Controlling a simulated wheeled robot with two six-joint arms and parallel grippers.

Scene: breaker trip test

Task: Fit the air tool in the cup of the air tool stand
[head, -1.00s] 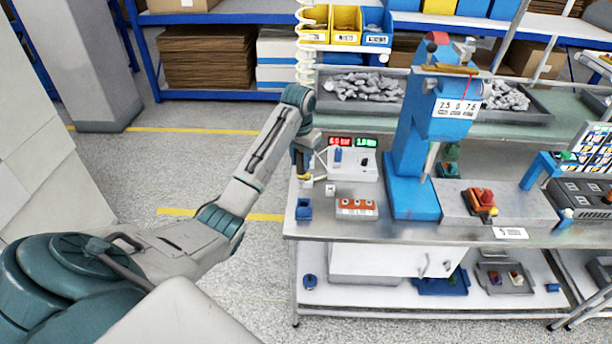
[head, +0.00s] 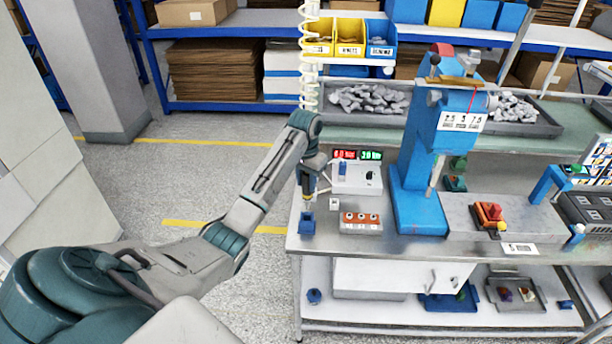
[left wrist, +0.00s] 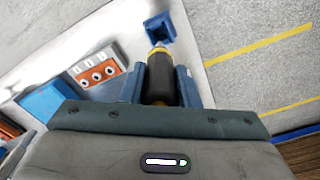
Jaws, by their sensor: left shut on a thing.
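The air tool (left wrist: 160,72), with a dark body and a yellow band near its tip, is held between the two blue fingers of my left gripper (head: 309,185). The blue cup of the air tool stand (head: 307,224) is on the left front corner of the bench. In the head view the tool hangs roughly upright, its tip right above the cup's top. The left wrist view shows the blue cup (left wrist: 161,27) just beyond the tip. I cannot tell whether the tip touches the cup or has entered it. My right gripper is out of view.
An orange-and-grey block with several round buttons (head: 361,222) stands right of the cup. A white box with red and green displays (head: 356,178) is behind, and a blue press (head: 418,205) further right. A coiled white hose (head: 309,60) hangs above. The bench's left edge is close.

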